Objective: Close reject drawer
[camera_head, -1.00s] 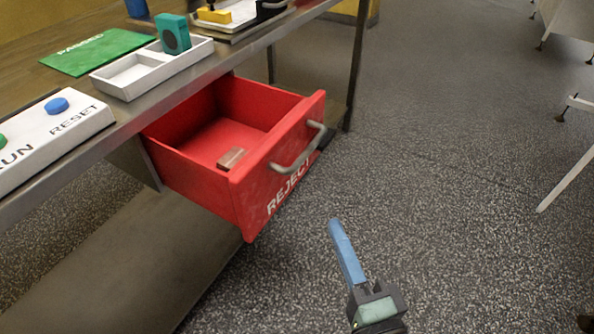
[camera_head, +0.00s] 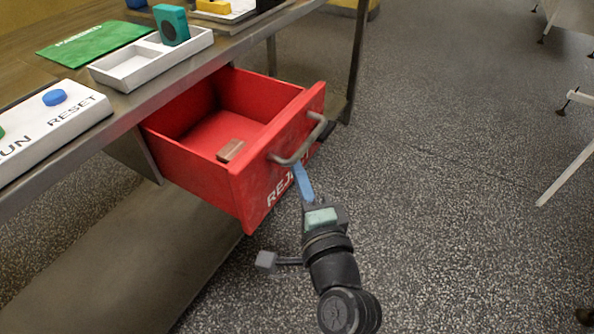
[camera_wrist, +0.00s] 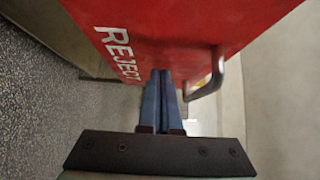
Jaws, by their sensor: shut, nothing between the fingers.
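The red reject drawer (camera_head: 262,187) stands pulled out from under the steel-edged bench. A small brown block (camera_head: 230,150) lies on its floor. Its grey bar handle (camera_head: 300,146) is on the front panel, above the white REJECT lettering. My gripper (camera_head: 297,168) is shut and empty, with its blue fingers at the drawer front just below the handle. In the wrist view the shut fingers (camera_wrist: 163,75) reach to the red front (camera_wrist: 180,25) beside the handle (camera_wrist: 208,80), near the end of the lettering. I cannot tell whether the fingertips touch the panel.
On the bench are a white RUN/RESET button box (camera_head: 50,128), a white divided tray (camera_head: 130,72) with a teal block (camera_head: 171,25), and a green mat (camera_head: 95,42). A bench leg (camera_head: 356,60) stands behind the drawer.

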